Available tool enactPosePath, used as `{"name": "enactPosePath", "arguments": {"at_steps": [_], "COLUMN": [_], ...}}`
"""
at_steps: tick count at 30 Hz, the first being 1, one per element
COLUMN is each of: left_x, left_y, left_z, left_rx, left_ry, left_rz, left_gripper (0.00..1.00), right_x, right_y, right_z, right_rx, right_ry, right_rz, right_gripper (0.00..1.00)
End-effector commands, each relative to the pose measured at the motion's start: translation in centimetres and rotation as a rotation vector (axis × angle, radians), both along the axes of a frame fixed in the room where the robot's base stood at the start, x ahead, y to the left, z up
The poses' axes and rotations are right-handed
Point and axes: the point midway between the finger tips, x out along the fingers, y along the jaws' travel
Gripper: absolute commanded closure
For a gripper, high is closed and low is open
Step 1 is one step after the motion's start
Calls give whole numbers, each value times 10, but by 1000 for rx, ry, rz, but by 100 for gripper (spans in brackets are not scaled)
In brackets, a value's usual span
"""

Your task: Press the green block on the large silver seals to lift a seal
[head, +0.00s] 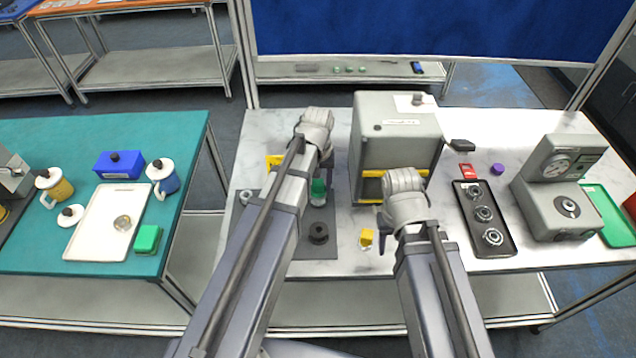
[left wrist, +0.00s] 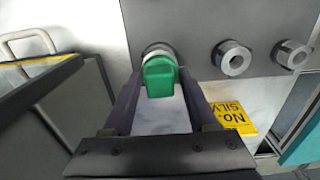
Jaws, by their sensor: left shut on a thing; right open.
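My left gripper (head: 322,180) is shut on the green block (head: 318,188), over the dark grey mat (head: 300,249). In the left wrist view the green block (left wrist: 160,76) sits between the fingertips, with a large silver seal (left wrist: 157,48) right at its end. I cannot tell whether they touch firmly, and the block covers part of that seal. Two more silver seals, one nearer (left wrist: 233,60) and one farther (left wrist: 293,55), stand apart on the mat in the left wrist view. My right gripper (head: 382,216) is open and empty, in front of the grey box.
A large grey box (head: 396,135) stands between my arms. A black round part (head: 318,232) is on the mat. A yellow sign (left wrist: 235,117) lies beside the mat. A black tray with silver rings (head: 467,223) and a grey gauge machine (head: 557,195) stand to the right.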

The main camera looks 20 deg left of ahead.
Motion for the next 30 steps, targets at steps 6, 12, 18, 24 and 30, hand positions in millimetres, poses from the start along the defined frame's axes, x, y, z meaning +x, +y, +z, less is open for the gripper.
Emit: {"name": "enactPosePath", "arguments": {"at_steps": [6,12,18,24,30], "left_x": [0,0,0,0,0], "left_y": [0,0,0,0,0], "left_z": [-3,-5,-8,-10,-12], "left_rx": [0,0,0,0,0], "left_ry": [0,0,0,0,0], "left_rz": [0,0,0,0,0], "left_gripper": [100,100,100,100,100], "right_x": [0,0,0,0,0], "right_y": [0,0,0,0,0], "right_z": [-3,-5,-7,-10,-12], "right_rx": [0,0,0,0,0], "right_ry": [0,0,0,0,0], "right_rz": [0,0,0,0,0], "right_gripper": [50,50,50,50,50]}}
